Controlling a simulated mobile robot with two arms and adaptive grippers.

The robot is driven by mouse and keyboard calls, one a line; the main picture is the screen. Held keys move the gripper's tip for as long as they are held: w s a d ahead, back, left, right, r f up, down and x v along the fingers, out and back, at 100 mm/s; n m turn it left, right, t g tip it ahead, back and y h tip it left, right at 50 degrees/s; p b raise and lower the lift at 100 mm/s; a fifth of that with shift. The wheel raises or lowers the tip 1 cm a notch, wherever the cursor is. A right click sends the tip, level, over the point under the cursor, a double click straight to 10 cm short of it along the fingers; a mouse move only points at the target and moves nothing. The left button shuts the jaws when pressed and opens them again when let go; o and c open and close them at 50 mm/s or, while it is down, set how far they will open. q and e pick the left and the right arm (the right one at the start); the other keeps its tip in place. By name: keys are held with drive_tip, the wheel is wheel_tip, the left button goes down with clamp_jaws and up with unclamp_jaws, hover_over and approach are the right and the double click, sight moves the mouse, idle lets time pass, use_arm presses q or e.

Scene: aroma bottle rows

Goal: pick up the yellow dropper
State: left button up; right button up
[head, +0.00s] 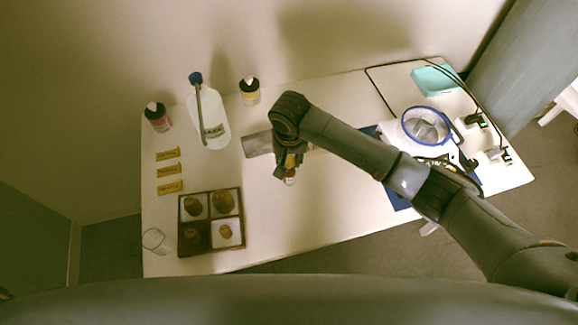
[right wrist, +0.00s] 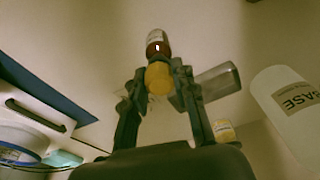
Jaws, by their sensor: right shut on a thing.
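My right gripper (head: 290,160) is above the middle of the table, pointing down. It is shut on the yellow dropper, whose rounded yellow part (right wrist: 159,78) shows between the fingertips in the right wrist view. Just beyond the yellow part is a small reddish-brown bottle (right wrist: 157,46) with a pale label, in line with it; I cannot tell whether the two are joined. In the head view the small bottle (head: 291,179) shows just below the fingers. Most of the dropper is hidden there by the gripper. My left gripper is not in view.
A large white bottle (head: 209,122) with a blue cap and two small bottles (head: 249,93) (head: 158,119) stand at the back. A sectioned wooden tray (head: 211,249) is front left. A grey block (head: 258,145) lies beside the gripper. A blue-rimmed bowl (head: 426,125) is right.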

drive_tip(key=shift+r, duration=0.15)
wheel_tip(320, 180, up, 10)
drive_tip(key=shift+f+b, duration=0.1)
drive_tip(key=shift+b, duration=0.55)
drive_tip(key=shift+f, duration=0.15)
drive_tip(key=shift+f, duration=0.85)
clamp_jaws()
